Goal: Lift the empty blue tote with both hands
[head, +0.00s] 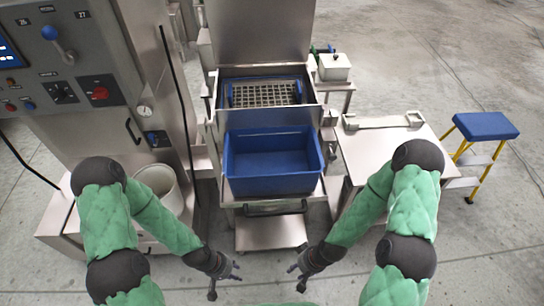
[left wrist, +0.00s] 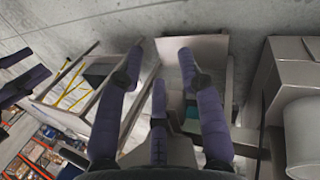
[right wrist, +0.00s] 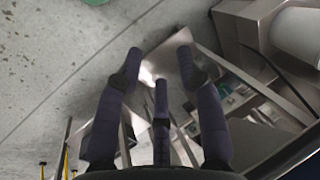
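The blue tote (head: 272,160) sits upright on a steel stand in the middle of the head view, and its inside looks empty. My left gripper (head: 226,278) is below and left of the tote, apart from it. My right gripper (head: 298,274) is below and right of it, also apart. In the left wrist view the fingers of my left gripper (left wrist: 160,75) are spread with nothing between them. In the right wrist view the fingers of my right gripper (right wrist: 158,75) are likewise spread and empty. The tote is not clearly visible in either wrist view.
A steel machine with a control panel (head: 75,80) stands at left, with a white bucket (head: 160,185) before it. A steel table (head: 385,150) stands right of the tote, then a blue-topped yellow step stool (head: 485,126). A low steel step (head: 270,233) lies below the tote.

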